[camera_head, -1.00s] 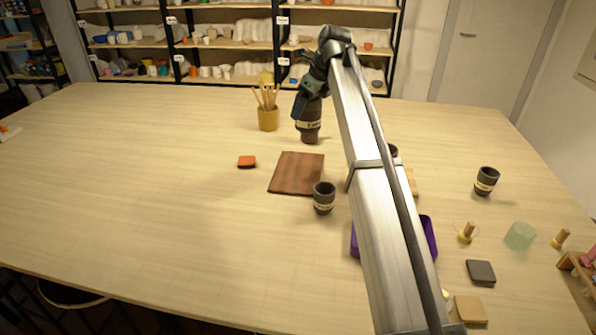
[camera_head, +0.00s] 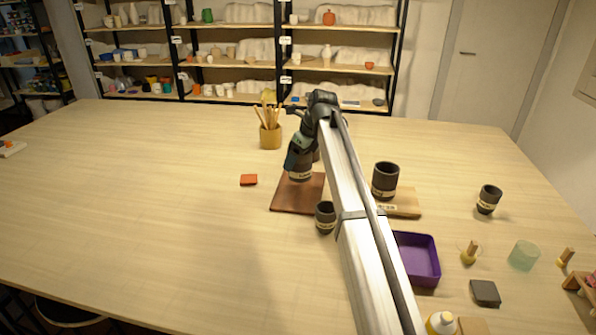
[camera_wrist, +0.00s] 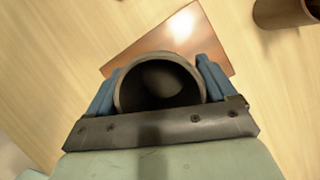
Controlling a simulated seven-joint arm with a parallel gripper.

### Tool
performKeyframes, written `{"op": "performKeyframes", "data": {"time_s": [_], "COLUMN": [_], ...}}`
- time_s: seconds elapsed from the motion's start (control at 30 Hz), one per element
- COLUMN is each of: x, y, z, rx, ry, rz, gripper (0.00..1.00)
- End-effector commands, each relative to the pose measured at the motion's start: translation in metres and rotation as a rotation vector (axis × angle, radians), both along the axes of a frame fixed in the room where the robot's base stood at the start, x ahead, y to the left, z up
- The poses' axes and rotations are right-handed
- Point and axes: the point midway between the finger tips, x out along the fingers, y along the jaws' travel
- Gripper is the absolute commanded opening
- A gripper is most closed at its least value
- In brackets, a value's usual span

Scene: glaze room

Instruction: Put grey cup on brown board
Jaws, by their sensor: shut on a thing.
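My gripper (camera_head: 300,158) is shut on a dark grey cup (camera_head: 300,175) with a pale band. In the wrist view the cup (camera_wrist: 160,85) sits mouth toward the camera between the blue fingers (camera_wrist: 158,88), and its inside looks empty. The brown board (camera_head: 297,200) lies flat on the table; the held cup is over its back part. The board (camera_wrist: 150,48) also shows beyond the cup in the wrist view. I cannot tell whether the cup's base touches the board, as the cup and gripper hide that part.
A small dark cup (camera_head: 325,217) stands at the board's front right corner. Another cup (camera_head: 488,199), a purple tray (camera_head: 418,258) and a brush pot (camera_head: 270,137) stand around.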

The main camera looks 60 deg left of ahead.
Motion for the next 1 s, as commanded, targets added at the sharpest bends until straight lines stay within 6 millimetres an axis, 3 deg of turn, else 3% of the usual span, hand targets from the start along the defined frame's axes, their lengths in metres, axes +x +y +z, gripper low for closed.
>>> {"op": "performKeyframes", "data": {"time_s": [0.43, 0.83, 0.87, 1.0], "x": [0.0, 0.0, 0.0, 0.0], "y": [0.0, 0.0, 0.0, 0.0], "z": [-0.042, -0.046, -0.046, -0.046], "rx": [0.0, 0.0, 0.0, 0.0], "ry": [0.0, 0.0, 0.0, 0.0], "rz": [0.0, 0.0, 0.0, 0.0], "gripper": [0.45, 0.45, 0.86, 1.0]}}
